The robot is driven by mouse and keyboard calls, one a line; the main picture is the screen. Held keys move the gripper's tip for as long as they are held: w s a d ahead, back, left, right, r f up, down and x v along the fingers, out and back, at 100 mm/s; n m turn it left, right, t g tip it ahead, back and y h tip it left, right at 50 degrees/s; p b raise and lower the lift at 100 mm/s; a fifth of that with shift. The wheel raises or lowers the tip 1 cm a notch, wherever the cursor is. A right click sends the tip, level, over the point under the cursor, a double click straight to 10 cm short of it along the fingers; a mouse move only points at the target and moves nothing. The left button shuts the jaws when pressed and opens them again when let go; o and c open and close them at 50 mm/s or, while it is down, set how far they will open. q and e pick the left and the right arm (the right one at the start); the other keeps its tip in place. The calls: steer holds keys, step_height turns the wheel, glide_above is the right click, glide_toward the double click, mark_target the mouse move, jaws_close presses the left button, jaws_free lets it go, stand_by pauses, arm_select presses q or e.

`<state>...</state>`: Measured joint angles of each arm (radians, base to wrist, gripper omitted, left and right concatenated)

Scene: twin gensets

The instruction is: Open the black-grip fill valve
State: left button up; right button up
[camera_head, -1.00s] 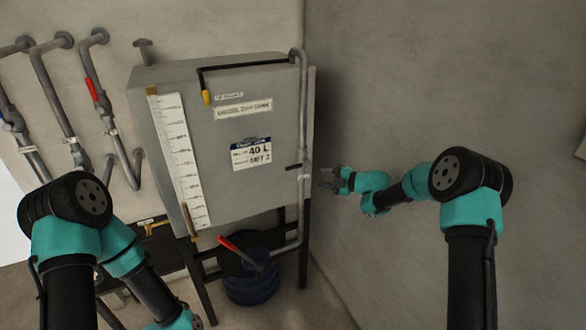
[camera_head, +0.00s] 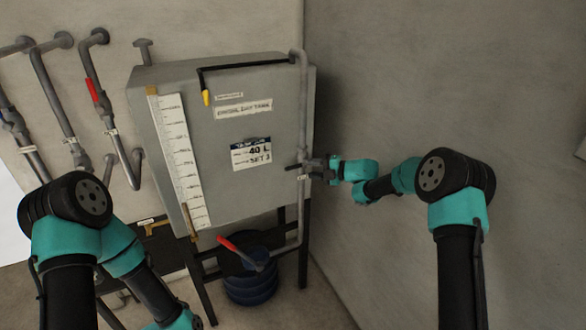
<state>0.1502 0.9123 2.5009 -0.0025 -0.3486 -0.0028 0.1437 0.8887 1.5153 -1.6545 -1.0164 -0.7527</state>
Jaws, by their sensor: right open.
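The black-grip fill valve (camera_head: 292,167) is a small dark lever on the grey vertical pipe at the right front edge of the grey tank (camera_head: 225,125). Its lever points left, roughly level. My right gripper (camera_head: 310,168) is open at the pipe, right beside the valve, with its fingers partly overlapping the pipe in view. I cannot tell whether the fingers touch the valve. My left arm (camera_head: 120,250) is at the lower left; its gripper is outside the frame.
A red lever (camera_head: 228,244) sits low by a dark blue drum (camera_head: 250,287) under the tank. A yellow-tipped black hose (camera_head: 206,97) hangs on the tank front. Wall pipes with another red lever (camera_head: 93,90) stand left. The wall is close on the right.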

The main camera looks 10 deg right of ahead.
mark_target(296, 167)
steer(key=x, duration=0.8)
steer(key=shift+c, duration=0.3)
jaws_close()
